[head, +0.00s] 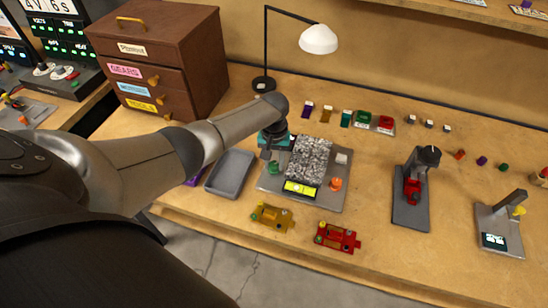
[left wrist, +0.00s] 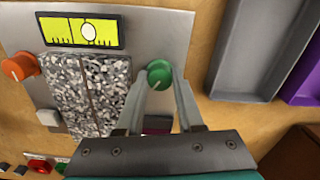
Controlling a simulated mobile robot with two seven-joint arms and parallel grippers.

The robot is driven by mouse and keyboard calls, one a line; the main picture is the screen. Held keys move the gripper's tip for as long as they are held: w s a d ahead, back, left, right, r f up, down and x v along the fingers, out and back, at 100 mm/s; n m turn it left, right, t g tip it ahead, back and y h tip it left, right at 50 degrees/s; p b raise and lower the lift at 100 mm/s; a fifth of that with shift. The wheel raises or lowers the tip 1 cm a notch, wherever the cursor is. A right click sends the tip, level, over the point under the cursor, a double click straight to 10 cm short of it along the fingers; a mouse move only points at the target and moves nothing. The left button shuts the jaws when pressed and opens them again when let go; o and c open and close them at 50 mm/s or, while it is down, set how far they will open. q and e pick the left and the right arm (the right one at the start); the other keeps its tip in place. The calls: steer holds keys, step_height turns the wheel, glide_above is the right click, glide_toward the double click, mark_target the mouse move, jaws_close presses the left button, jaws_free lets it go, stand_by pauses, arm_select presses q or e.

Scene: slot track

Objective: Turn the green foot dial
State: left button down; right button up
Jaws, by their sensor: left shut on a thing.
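The green foot dial (head: 273,168) sits at the left front corner of a grey metal plate (head: 325,199). My left gripper (head: 271,157) reaches it from above. In the left wrist view the fingertips (left wrist: 161,82) close on both sides of the green dial (left wrist: 158,72). A speckled stone block (head: 309,158) stands on the plate. A yellow level (head: 300,189) lies at its front edge, its pale bubble a little off the middle, toward the green dial. My right gripper is not in view.
A grey tray (head: 230,172) lies just left of the plate. Yellow (head: 271,216) and red (head: 337,238) parts lie in front of it. A wooden drawer cabinet (head: 160,60) and a lamp (head: 318,40) stand behind. A dark stand (head: 411,195) is to the right.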

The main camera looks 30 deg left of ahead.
arm_select(q)
steer(key=m, duration=0.3)
steer(key=shift+m+p, duration=0.35)
steer(key=shift+m, duration=0.05)
steer(key=m, duration=0.4)
steer(key=shift+m, duration=0.3)
steer(key=m, duration=0.9)
steer(key=shift+m, duration=0.4)
steer(key=c, duration=0.5)
jaws_free()
steer(key=shift+c, duration=0.2)
steer(key=shift+r, duration=0.1)
